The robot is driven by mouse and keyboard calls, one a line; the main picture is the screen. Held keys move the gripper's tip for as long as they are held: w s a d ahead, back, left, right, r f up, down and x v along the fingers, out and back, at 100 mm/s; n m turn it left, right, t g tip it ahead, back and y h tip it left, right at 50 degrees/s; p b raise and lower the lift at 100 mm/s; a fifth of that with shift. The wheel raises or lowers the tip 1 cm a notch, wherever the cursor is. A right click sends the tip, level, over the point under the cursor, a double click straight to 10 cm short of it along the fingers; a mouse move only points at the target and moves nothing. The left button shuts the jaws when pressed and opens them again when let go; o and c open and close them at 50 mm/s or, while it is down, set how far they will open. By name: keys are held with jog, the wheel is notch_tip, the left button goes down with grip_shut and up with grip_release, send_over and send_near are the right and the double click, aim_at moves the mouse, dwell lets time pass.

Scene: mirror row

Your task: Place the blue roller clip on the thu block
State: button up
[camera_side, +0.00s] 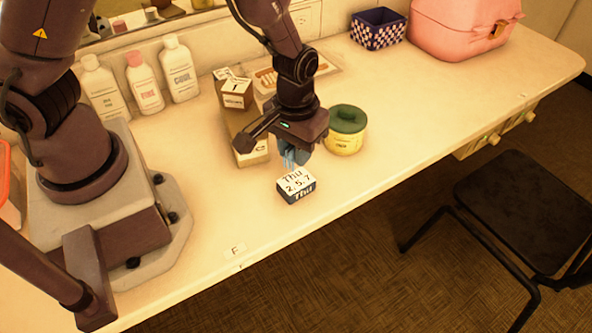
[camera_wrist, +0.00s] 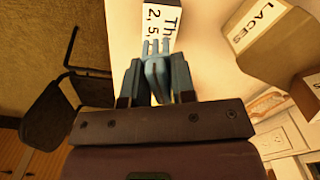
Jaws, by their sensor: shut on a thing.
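My gripper (camera_side: 296,154) points down above the thu block (camera_side: 297,187), a small white-topped block with dark sides, marked "Thu" and "2, 5, 7", near the table's front edge. In the wrist view my gripper (camera_wrist: 156,80) is shut on the blue roller clip (camera_wrist: 155,62), whose prongs stick out beyond the fingertips. The prongs overlap the thu block (camera_wrist: 165,20) in that view. I cannot tell whether the clip touches the block. In the side view the clip is small and hard to separate from the fingers.
A yellow jar with a green lid (camera_side: 346,132) stands close right of my gripper. Bottles (camera_side: 147,84) line the wall. A chair (camera_side: 530,210) stands in front.

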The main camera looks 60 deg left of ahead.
jog(key=shift+f, duration=2.55)
jog(key=o, duration=0.9)
jog(key=shift+f, duration=0.1)
notch_tip(320, 180, up, 12)
jog(key=shift+r, duration=0.15)
notch_tip(320, 180, up, 11)
jog(key=m+t+h, duration=0.2)
send_over(296, 180)
jog(key=s+a, duration=0.3)
jog(key=s, duration=0.1)
jog(key=s+a+r+m+t+y, duration=0.2)
jog(key=s+a+r+t, duration=0.1)
jog(key=s+a+r, duration=0.2)
notch_tip(296, 180, up, 3)
jog(key=s, duration=0.3)
jog(key=shift+m+t, duration=0.3)
